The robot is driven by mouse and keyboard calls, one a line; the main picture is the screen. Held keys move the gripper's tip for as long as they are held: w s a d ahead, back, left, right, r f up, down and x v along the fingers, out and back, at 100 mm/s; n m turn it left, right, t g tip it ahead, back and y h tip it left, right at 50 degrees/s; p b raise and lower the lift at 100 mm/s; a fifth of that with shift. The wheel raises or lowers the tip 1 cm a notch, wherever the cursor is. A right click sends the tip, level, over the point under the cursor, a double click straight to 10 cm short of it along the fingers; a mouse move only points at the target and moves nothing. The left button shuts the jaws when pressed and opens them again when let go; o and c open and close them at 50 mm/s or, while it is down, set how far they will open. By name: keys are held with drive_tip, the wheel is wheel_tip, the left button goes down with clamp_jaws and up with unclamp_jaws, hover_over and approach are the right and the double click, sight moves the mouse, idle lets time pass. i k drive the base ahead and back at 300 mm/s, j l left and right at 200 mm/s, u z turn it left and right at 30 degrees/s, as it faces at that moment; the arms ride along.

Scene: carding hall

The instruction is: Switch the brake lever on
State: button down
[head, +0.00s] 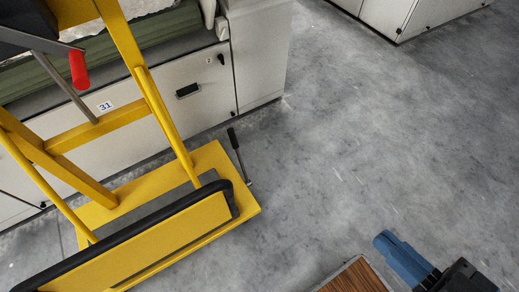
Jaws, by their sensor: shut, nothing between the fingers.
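A thin lever with a black grip (233,138) stands at the right end of the yellow base, tilted, its grip up and to the left and its foot near the floor. It looks like the brake lever; no on or off marking can be read. A second handle, red (78,70), sits on a grey metal arm at the upper left. My gripper (384,241), blue with a black wrist behind it, is at the bottom right over the floor. It is shut and empty, well apart from the lever, to its lower right.
The yellow frame (158,112) has slanting posts and a black padded bar (130,232) along its front. Behind it stands a pale cabinet (258,60) with a plate marked 31. A wood-topped thing (354,279) shows at the bottom edge. The grey floor between lever and gripper is clear.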

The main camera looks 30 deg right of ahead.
sight(231, 132)
drive_tip(key=l, duration=0.2)
drive_tip(key=l+u, duration=0.15)
drive_tip(key=u, duration=0.4)
drive_tip(key=i+l+u, duration=0.15)
drive_tip(key=l, duration=0.25)
drive_tip(key=i+l+u, duration=0.15)
drive_tip(key=l, duration=0.3)
drive_tip(key=i+l+u, duration=0.15)
drive_tip(key=l, duration=0.3)
drive_tip(key=l+u, duration=0.2)
drive_tip(key=l, duration=0.25)
drive_tip(key=i+l, duration=0.1)
drive_tip(key=l, duration=1.45)
drive_tip(key=i+l, duration=0.15)
drive_tip(key=l, duration=0.6)
drive_tip(key=u, duration=0.05)
